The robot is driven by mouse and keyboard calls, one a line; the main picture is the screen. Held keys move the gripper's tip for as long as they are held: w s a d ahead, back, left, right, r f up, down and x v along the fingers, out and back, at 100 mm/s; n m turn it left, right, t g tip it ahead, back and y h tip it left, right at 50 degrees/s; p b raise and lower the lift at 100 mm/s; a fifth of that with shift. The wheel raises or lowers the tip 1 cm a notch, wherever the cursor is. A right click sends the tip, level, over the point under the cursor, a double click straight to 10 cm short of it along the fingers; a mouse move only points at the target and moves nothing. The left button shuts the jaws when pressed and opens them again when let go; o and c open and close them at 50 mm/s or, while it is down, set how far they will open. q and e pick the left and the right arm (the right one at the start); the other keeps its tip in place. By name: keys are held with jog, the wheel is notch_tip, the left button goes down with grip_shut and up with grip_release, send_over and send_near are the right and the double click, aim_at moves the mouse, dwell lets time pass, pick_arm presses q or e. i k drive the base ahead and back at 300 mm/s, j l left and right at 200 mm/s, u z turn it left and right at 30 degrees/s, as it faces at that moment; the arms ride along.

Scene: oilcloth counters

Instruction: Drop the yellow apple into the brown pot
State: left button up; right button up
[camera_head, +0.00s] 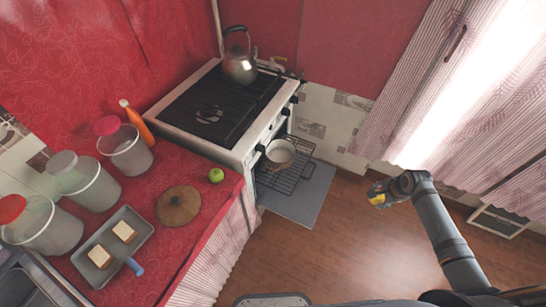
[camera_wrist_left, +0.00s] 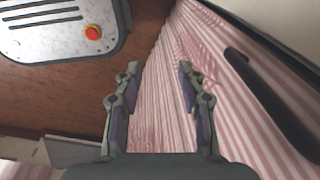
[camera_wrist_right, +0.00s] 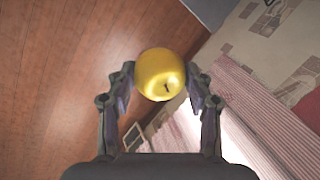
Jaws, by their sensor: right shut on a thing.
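My right gripper (camera_head: 379,198) is shut on the yellow apple (camera_head: 376,199) and holds it over the wooden floor, to the right of the stove. In the right wrist view the yellow apple (camera_wrist_right: 160,74) sits between the fingertips of the right gripper (camera_wrist_right: 160,85). A round pot with a pale inside (camera_head: 280,153) stands on a wire rack at the stove's front, left of and apart from my right gripper. I see nothing in it. My left gripper (camera_wrist_left: 160,85) is open and empty in the left wrist view, near a striped cloth. It is not in the head view.
The stove (camera_head: 195,131) carries a kettle (camera_head: 240,66). A red counter (camera_head: 215,207) holds a green apple (camera_head: 216,175), a brown lid (camera_head: 178,206), a tray and jars. Curtains (camera_head: 400,112) hang at right.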

aim_at(284, 158)
jog(key=i+l+u, duration=0.2)
jog(key=u, duration=0.2)
jog(key=i+l+u, duration=0.15)
jog(key=l+u, duration=0.25)
jog(key=i+l+u, duration=0.15)
jog(key=l+u, duration=0.25)
jog(key=i+l, duration=0.1)
jog(key=l, duration=0.3)
jog(key=i+l+u, duration=0.1)
jog(key=l, duration=0.3)
jog(key=i+l, duration=0.1)
jog(key=l, duration=0.35)
